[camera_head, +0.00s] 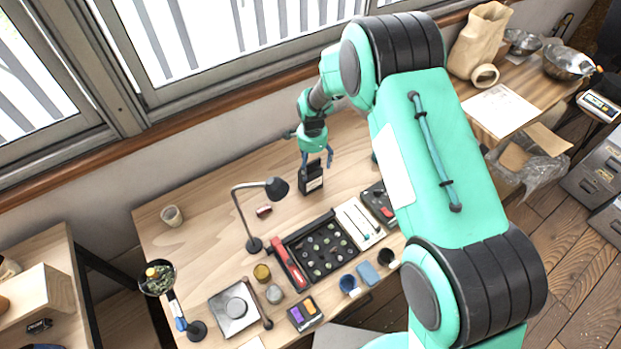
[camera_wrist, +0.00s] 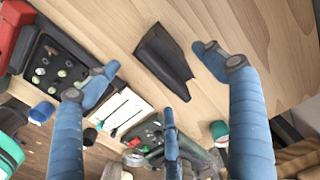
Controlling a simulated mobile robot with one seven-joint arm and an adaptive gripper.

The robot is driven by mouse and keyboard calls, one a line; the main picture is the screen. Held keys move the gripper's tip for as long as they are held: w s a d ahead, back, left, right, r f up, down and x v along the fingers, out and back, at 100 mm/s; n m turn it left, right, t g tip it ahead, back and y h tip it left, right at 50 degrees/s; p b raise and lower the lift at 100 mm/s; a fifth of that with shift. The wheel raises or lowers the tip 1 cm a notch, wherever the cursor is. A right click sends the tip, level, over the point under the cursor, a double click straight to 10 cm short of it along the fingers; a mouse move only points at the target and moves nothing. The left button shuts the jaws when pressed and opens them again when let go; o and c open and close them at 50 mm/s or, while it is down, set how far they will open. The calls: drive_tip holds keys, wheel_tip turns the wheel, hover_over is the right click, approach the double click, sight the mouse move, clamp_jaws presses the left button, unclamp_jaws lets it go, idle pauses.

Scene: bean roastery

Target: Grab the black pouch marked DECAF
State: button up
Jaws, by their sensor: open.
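A black pouch (camera_head: 312,178) with a pale label stands on the wooden table near its back edge; the label's lettering is too small to read. My gripper (camera_head: 316,161) is directly above it with blue fingers spread, pointing down. In the wrist view the dark pouch (camera_wrist: 163,62) lies between the spread fingers of my gripper (camera_wrist: 157,76), nearer the top of the picture, and its label is not visible. The fingers look apart from the pouch, and nothing is held.
A black tray (camera_head: 293,237) with several small round samples lies in front. A white cup (camera_head: 172,215) stands far left. Bare tabletop surrounds the pouch.

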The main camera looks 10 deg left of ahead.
sight(312, 177)
drive_tip(key=shift+f, duration=1.25)
drive_tip(key=shift+f, duration=2.6)
drive_tip(key=c, duration=1.5)
